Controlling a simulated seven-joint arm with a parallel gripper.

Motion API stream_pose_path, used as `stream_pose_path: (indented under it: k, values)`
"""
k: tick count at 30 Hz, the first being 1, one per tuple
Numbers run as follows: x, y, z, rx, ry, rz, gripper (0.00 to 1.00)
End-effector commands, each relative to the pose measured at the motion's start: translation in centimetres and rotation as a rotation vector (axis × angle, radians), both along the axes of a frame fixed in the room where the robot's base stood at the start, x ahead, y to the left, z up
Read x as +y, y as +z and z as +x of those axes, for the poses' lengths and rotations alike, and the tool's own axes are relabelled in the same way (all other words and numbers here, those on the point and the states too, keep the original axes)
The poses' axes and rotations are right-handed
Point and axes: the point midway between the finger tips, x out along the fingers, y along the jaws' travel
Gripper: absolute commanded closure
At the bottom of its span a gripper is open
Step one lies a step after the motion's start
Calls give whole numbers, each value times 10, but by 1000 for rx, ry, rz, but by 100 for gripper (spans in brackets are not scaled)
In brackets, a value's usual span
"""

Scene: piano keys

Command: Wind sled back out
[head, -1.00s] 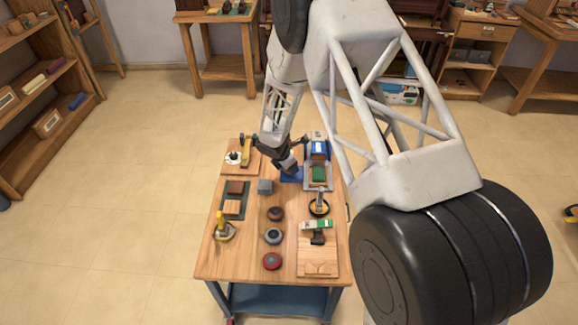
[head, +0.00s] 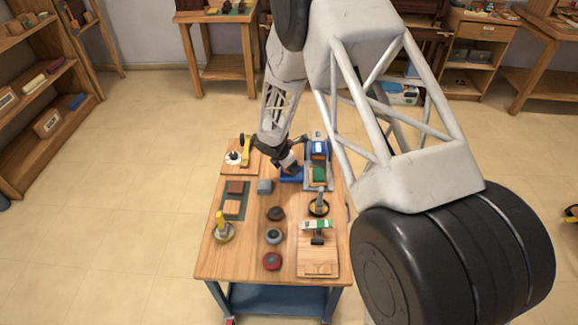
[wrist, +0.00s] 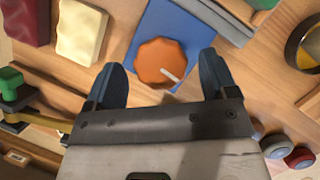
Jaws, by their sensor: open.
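In the head view my gripper (head: 289,163) is low over the blue plate (head: 291,178) at the table's far middle. Just right of it is a grey tray-like track (head: 318,188) holding a green block (head: 318,174) and a blue part (head: 319,150). I cannot tell which part is the sled.
The wooden table (head: 245,262) also carries several round knobs, including a red one (head: 272,261). A yellow post (head: 220,218) stands at left, a black ring stand (head: 319,207) at right, and a wooden board (head: 318,262) at front right. A yellow lever (head: 245,153) is left of my gripper.

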Motion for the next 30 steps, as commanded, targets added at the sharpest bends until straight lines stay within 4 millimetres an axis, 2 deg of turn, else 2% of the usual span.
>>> stream_pose_path:
  k: [15,21,30]
  values:
    - [18,55,-14,-2,0,1,21]
    - [21,64,-17,0,1,0,21]
    - [21,64,-17,0,0,0,21]
